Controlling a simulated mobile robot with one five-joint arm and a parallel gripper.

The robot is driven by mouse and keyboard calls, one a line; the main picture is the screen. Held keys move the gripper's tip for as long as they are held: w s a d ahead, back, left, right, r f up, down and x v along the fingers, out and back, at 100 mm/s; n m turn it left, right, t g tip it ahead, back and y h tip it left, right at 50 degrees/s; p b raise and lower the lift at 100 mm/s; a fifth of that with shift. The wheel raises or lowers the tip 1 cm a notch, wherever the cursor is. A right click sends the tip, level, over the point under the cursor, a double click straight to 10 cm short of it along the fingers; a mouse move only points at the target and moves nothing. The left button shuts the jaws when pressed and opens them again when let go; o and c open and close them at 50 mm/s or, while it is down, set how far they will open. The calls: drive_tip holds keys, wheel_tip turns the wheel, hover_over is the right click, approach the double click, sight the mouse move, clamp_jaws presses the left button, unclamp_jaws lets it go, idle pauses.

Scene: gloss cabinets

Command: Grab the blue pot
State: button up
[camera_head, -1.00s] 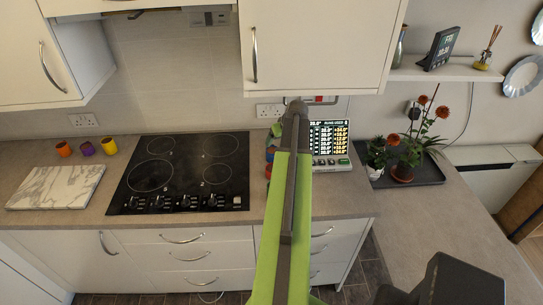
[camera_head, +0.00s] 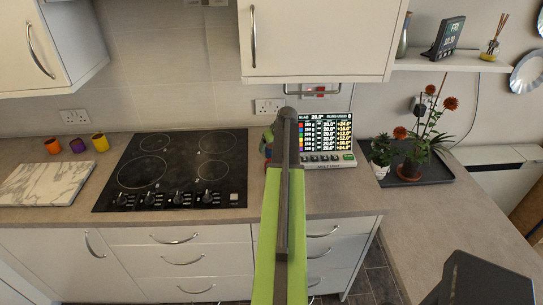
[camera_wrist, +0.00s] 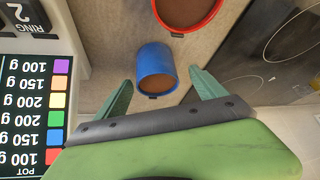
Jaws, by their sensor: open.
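The blue pot (camera_wrist: 157,62) is a small cup with brown inside, seen in the wrist view just ahead of my gripper (camera_wrist: 161,83). My gripper's two green fingers are spread apart, one on each side of the pot's lower end in the picture. I see no clear contact between fingers and pot. In the head view my green and grey arm (camera_head: 281,200) reaches over the counter and hides most of the small coloured pots beside the hob, so the blue one is hard to make out there.
A red pot (camera_wrist: 187,12) stands just beyond the blue one. A scale with a lit display (camera_wrist: 32,110) is close on the left in the wrist view. The black hob (camera_head: 175,170) lies on the other side. Several coloured cups and a marble board (camera_head: 45,184) sit farther left.

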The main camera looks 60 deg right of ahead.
drive_tip(key=b+x, duration=0.1)
drive_tip(key=x, duration=0.1)
drive_tip(key=b+x, duration=0.2)
drive_tip(key=shift+d+f, duration=0.2)
drive_tip(key=shift+d, duration=0.1)
drive_tip(key=shift+r, duration=0.2)
drive_tip(key=c, duration=1.7)
